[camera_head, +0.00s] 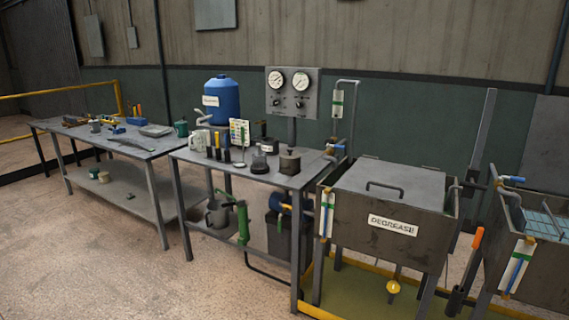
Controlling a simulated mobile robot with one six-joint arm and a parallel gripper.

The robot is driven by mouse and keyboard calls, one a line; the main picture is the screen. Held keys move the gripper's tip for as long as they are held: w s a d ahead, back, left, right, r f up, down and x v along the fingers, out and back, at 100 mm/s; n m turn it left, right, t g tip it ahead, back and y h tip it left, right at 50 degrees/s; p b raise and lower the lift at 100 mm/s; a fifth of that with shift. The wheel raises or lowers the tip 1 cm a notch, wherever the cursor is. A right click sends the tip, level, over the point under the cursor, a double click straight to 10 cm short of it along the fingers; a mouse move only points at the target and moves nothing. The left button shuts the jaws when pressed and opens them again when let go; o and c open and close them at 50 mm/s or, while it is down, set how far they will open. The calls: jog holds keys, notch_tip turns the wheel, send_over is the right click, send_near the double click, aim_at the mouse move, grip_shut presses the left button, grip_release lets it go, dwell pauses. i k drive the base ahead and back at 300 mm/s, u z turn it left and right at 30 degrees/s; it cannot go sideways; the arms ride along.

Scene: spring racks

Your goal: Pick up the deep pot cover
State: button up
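A dark grey metal pot (290,165) stands near the front right corner of the middle workbench. A flat round cover with a small knob (290,154) appears to rest on top of it; it is small in the picture. A lower dark round vessel (259,164) stands just left of it, and I cannot tell whether it has its own cover. My gripper is not in view, and nothing of my arm shows near the pot.
The middle workbench (226,169) also holds several bottles, a jug and a colour chart. A gauge panel (293,91) rises behind. The degrease tank (385,232) with a handled lid stands close on the right. Open floor (110,260) lies in front on the left.

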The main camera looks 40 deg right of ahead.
aim_at(289, 161)
jog(key=z, duration=0.05)
jog(key=i, duration=1)
jog(key=u, duration=0.15)
jog(key=k, duration=0.95)
jog(key=z, duration=0.15)
jog(key=i, duration=0.65)
